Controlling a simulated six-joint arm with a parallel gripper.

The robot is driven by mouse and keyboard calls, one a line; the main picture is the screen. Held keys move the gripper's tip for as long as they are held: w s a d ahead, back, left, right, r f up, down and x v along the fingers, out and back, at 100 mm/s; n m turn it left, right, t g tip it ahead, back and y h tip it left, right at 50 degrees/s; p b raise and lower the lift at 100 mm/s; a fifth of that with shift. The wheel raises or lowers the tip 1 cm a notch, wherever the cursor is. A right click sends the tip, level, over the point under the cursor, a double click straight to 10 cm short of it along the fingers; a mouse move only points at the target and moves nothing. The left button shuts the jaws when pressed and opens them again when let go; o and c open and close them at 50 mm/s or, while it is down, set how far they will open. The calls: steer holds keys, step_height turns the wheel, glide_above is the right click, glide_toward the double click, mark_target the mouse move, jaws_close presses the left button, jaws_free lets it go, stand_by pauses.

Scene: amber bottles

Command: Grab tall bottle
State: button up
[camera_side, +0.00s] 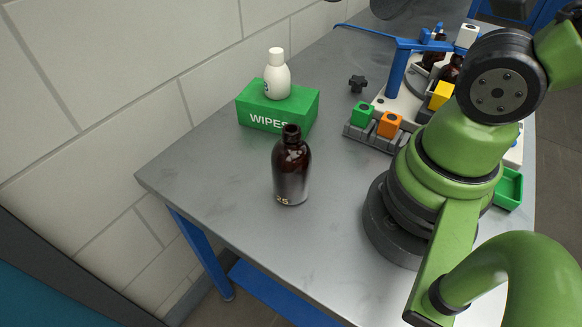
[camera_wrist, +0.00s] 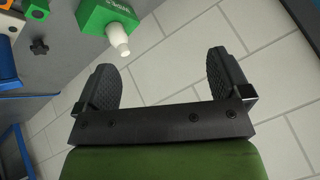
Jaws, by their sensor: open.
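The tall amber bottle (camera_side: 291,170) stands upright and uncapped on the grey table in the side view, in front of the green wipes box. I do not see this bottle in the wrist view. My gripper (camera_wrist: 165,75) shows in the wrist view with its two black fingers wide apart and nothing between them. The tiled wall shows behind the fingers. In the side view my green arm fills the right side, and I cannot make out the gripper there.
A green wipes box (camera_side: 279,108) carries a white bottle (camera_side: 277,75); both show at the wrist view's top. A grey rack (camera_side: 368,137) with green and orange blocks and a blue-framed station stand right of it. A black knob (camera_side: 357,84) lies between. The table's left front is clear.

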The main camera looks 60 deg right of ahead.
steer(key=n+g+h, duration=0.2)
steer(key=g, duration=0.5)
glide_toward(292, 146)
steer(key=shift+d+f, duration=0.3)
steer(key=shift+d, duration=0.3)
steer(key=shift+f, duration=0.4)
step_height(292, 146, down, 4)
steer(key=shift+w+f, duration=0.15)
steer(key=shift+f, duration=1.3)
steer(key=shift+w+f, duration=0.2)
steer(key=shift+f, duration=1.3)
steer(key=shift+c, duration=0.3)
steer(key=c, duration=1.3)
